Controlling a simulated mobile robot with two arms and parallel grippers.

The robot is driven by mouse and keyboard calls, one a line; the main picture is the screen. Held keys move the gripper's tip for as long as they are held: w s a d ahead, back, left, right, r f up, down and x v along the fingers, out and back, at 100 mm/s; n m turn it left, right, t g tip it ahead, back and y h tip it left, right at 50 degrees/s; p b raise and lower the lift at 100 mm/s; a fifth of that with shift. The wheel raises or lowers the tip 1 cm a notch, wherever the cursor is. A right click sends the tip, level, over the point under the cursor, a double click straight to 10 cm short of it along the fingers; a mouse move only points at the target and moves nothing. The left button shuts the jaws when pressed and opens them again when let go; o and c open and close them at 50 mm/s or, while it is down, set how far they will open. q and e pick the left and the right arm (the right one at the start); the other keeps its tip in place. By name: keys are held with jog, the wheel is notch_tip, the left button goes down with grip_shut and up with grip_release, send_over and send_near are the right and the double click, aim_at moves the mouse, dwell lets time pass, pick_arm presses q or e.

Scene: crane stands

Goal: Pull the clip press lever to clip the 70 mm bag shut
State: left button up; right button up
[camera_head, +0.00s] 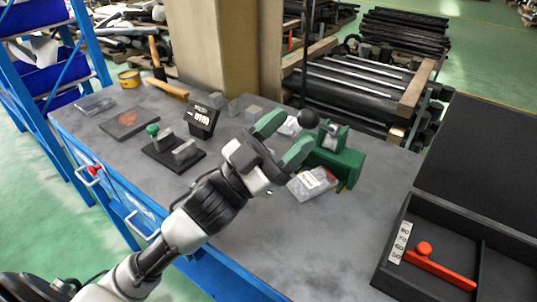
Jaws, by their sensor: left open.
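The green clip press (340,166) stands on the grey workbench right of the middle. A dark ball knob (308,118), which looks like the end of its lever, shows at its upper left. A clear bag (312,184) with a red patch lies at the front of the press; its far edge is hidden, so I cannot tell how far it reaches in. My left gripper (284,139) is open, its two green fingers pointing toward the knob. It looks empty, and I cannot tell whether it touches the knob. My right gripper is out of view.
A black display block (203,120) and a dark fixture with a green knob (153,130) stand to the left. A black tray (385,275) with a red stop piece (440,270) is at right. The bench front is clear.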

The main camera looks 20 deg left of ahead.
pick_arm(q)
jog(key=b+v, duration=0.1)
jog(key=v, duration=0.4)
jog(key=shift+a+f, duration=0.1)
jog(key=shift+s, duration=0.1)
dwell(0.3)
